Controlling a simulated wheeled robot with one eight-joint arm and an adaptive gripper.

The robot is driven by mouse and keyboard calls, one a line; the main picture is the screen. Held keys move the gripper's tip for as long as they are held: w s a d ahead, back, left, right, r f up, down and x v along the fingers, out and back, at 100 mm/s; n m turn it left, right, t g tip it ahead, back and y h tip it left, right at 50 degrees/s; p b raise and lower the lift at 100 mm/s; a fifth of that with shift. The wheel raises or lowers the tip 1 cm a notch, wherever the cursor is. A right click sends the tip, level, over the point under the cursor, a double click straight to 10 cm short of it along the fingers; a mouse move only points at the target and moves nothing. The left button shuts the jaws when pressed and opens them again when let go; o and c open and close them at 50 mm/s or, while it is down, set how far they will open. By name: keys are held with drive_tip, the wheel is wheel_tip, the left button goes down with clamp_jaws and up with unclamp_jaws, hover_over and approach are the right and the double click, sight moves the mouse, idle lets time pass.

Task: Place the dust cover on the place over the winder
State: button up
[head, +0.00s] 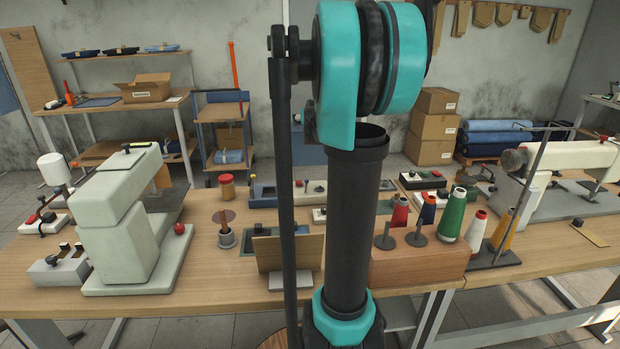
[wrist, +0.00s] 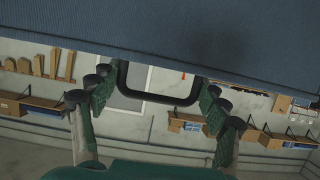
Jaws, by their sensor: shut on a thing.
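In the wrist view a large dark blue cover (wrist: 200,35) fills the top of the picture, with a black loop handle (wrist: 160,97) below it. It looks like the dust cover. My gripper (wrist: 158,86) is shut on the handle, with a green-padded finger at each side of it. The head view shows neither the gripper nor the cover. I cannot tell for certain which device is the winder. A small post with a reddish disc on a grey base (head: 226,238) stands on the table left of my arm. My arm hides the table's middle.
A pale sewing machine (head: 125,220) stands at the left of the wooden table (head: 205,282), and another (head: 575,175) at the right. A wooden block (head: 420,265) with spindles, coloured thread cones (head: 454,215) and an upright brown board (head: 287,254) are near the front edge.

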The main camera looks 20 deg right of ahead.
wheel_tip(320, 180, down, 18)
idle(0.6)
drive_tip(key=o, duration=1.7)
drive_tip(key=shift+s+r, duration=0.1)
drive_tip(key=v, duration=1.2)
